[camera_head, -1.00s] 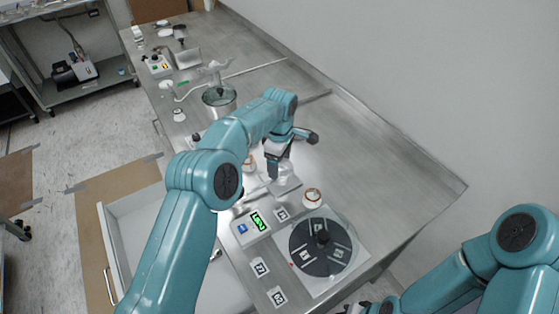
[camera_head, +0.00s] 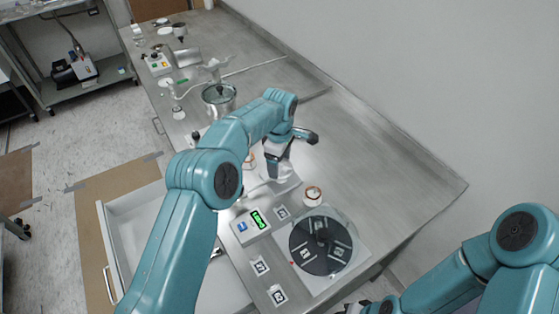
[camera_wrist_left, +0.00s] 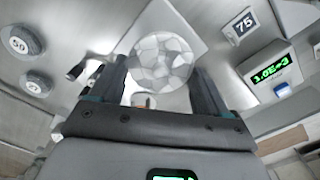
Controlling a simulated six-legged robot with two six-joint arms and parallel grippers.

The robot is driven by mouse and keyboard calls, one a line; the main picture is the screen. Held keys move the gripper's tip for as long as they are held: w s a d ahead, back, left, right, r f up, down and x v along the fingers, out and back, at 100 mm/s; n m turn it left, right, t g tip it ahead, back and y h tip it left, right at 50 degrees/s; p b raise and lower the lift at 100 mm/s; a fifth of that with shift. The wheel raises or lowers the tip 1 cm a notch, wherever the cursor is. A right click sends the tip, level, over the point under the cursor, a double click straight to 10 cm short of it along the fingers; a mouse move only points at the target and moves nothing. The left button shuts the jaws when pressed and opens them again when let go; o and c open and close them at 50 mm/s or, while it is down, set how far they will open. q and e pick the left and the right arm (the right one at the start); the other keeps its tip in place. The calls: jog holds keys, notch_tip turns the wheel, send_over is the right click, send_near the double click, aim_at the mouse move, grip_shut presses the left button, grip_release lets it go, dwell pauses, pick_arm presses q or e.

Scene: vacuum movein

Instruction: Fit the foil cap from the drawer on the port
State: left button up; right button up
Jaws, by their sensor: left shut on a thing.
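My left gripper (camera_wrist_left: 163,85) is shut on a round, crinkled, silvery-white foil cap (camera_wrist_left: 160,60), which sits between its two dark fingers in the left wrist view. In the head view the left gripper (camera_head: 276,168) is over the bench, behind the gauge box, and mostly covers the cap. A pale plate shows around the cap in the wrist view. The port cannot be made out, so I cannot tell whether the cap touches it. The white drawer (camera_head: 116,236) is open at the left. My right gripper (camera_head: 358,307) is partly cut off at the bottom edge.
The gauge box (camera_head: 250,227) with a green display stands in front of the left gripper. A dark disc (camera_head: 320,246) under a clear cover lies to its right, with a small white jar (camera_head: 312,196) behind. A metal pot (camera_head: 219,98) stands farther back. The bench at right is clear.

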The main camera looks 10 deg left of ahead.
pick_arm(q)
jog(key=o, duration=1.1)
jog(key=shift+r, duration=0.1)
jog(key=shift+r, duration=0.35)
notch_tip(320, 180, up, 8)
jog(key=shift+r, duration=0.2)
notch_tip(320, 180, up, 7)
jog(key=p, duration=0.4)
jog(key=shift+s, duration=0.15)
